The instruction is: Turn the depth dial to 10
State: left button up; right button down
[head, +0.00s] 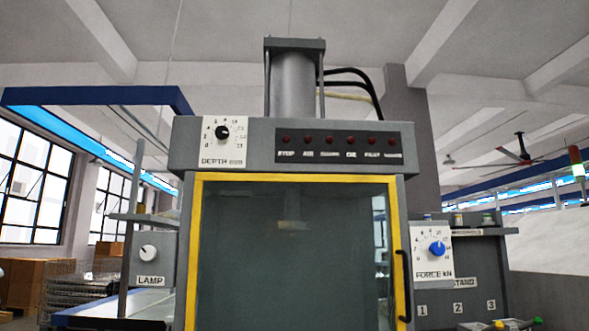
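The depth dial (222,133) is a black round knob on a white scale plate marked DEPTH, at the upper left of the grey press housing. Small numbers ring it, too small to read surely. Neither of my grippers shows in the head view, and nothing touches the dial.
A yellow-framed glass door (290,250) with a black handle (403,285) is below. A white LAMP knob (148,253) is left. A blue FORCE dial (437,249) is right, beside a numbered stand (475,275). Dark red indicators (330,140) line the housing. Space before the panel looks clear.

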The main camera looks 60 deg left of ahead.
aim_at(222, 133)
jog(key=u, duration=2.4)
